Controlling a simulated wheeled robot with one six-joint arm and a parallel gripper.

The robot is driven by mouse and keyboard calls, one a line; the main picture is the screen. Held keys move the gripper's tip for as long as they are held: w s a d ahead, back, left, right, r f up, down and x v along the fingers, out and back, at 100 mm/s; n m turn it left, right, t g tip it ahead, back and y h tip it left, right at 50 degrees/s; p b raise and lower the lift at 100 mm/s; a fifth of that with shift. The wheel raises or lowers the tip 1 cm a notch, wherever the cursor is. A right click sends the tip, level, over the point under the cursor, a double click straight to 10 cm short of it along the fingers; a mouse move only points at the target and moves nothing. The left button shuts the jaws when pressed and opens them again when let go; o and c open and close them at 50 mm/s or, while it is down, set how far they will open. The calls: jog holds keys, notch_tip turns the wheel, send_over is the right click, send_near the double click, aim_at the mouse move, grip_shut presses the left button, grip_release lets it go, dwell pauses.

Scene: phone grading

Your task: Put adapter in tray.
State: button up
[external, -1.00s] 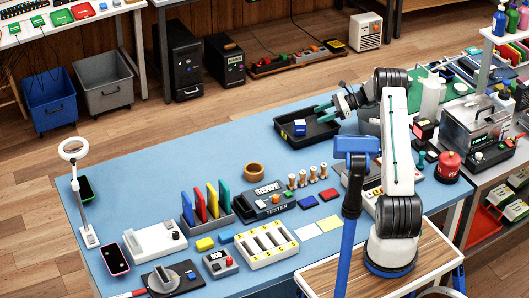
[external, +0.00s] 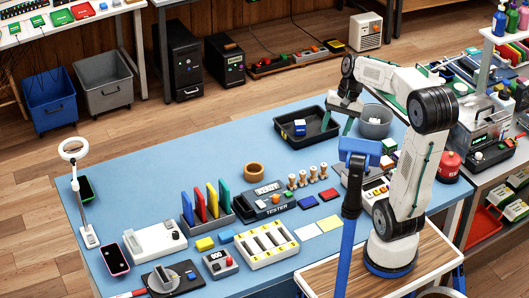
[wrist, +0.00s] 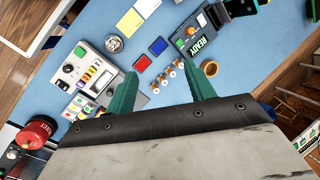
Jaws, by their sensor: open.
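A small blue-and-white block (external: 299,127), which looks like the adapter, sits inside the black tray (external: 284,137) at the back of the blue table. It rests apart from my gripper. My gripper (external: 338,124) is just right of the block, over the tray's right end, with its fingers pointing down. In the wrist view my two green fingers (wrist: 160,78) are spread wide with nothing between them. The tray and the block are not seen in the wrist view.
A grey round bin (external: 375,124) stands right of the tray, with a green-and-white cube (external: 389,146) near it. The tester (external: 271,201), wooden pegs (external: 308,177) and a wooden ring (external: 253,170) stand in front. Blue table left of the tray is clear.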

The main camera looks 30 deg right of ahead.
jog(key=s+d+f+n+h, duration=0.1)
jog(key=s+n+h, duration=0.1)
jog(key=s, duration=0.5)
jog(key=s+f+n+t+h, duration=0.1)
jog(key=s+f+n, duration=0.1)
jog(key=s, duration=0.6)
jog(key=shift+d+f+n+t+h, duration=0.15)
jog(key=shift+d+n+t+h, duration=0.2)
jog(key=shift+n, duration=0.55)
